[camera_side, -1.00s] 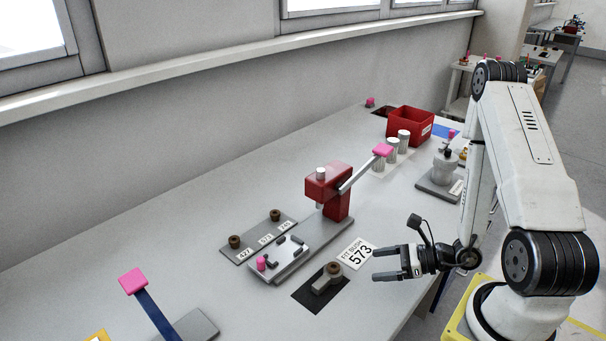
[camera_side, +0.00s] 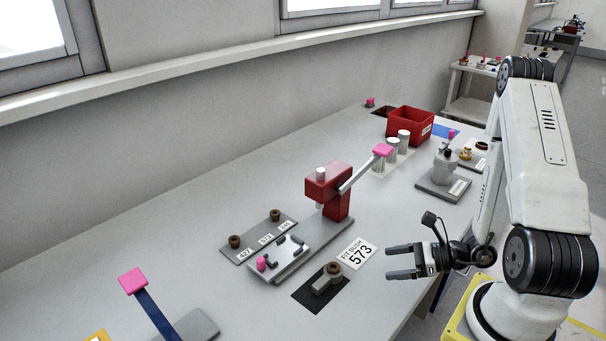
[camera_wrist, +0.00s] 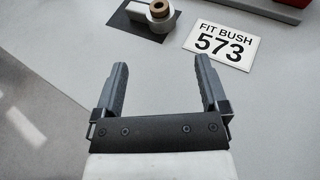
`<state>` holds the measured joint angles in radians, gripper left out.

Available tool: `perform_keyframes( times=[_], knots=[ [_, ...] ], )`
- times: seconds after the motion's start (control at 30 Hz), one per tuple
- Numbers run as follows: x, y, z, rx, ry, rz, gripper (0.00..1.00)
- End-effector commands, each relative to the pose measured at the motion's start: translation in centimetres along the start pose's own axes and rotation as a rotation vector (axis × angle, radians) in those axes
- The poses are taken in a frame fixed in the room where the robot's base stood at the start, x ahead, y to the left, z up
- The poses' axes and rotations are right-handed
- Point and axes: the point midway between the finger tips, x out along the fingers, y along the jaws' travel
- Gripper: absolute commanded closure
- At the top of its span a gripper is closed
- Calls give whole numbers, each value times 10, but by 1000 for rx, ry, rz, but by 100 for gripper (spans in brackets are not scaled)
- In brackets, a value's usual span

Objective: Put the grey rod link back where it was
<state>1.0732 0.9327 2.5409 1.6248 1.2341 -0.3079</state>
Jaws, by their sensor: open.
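The grey rod link (camera_side: 326,281) lies on a black rectangular mat (camera_side: 309,296) near the front of the bench, with a brown bush (camera_side: 334,268) seated in its raised round end. In the wrist view the link (camera_wrist: 139,9) and the bush (camera_wrist: 159,9) show at the top, partly cut off by the frame edge. My gripper (camera_side: 388,261) is open and empty, to the right of the link and apart from it. In the wrist view both fingers of my gripper (camera_wrist: 160,72) are spread over bare bench.
A card reading "FIT BUSH 573" (camera_side: 357,253) lies beside the mat. A red press (camera_side: 328,183) with a pink-tipped lever stands behind it. A labelled plate (camera_side: 249,250) holds brown bushes at left. A red bin (camera_side: 411,127) stands farther back.

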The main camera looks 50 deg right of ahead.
Motion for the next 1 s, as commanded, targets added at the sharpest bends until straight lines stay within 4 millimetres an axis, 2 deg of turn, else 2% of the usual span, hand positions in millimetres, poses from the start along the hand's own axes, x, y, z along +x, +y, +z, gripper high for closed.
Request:
perform_keyframes(
  times=[0.27, 0.47, 0.73, 0.87, 1.0],
  knots=[
    [2, 4, 3, -26, 8, 40, 6],
    [9, 26, 13, -152, 52, 231, 6],
    [7, 70, 22, -526, 197, 679, 6],
    [0, 79, 22, -753, 284, 878, 6],
    [-5, 78, 25, -1027, 376, 1059, 6]
  ],
)
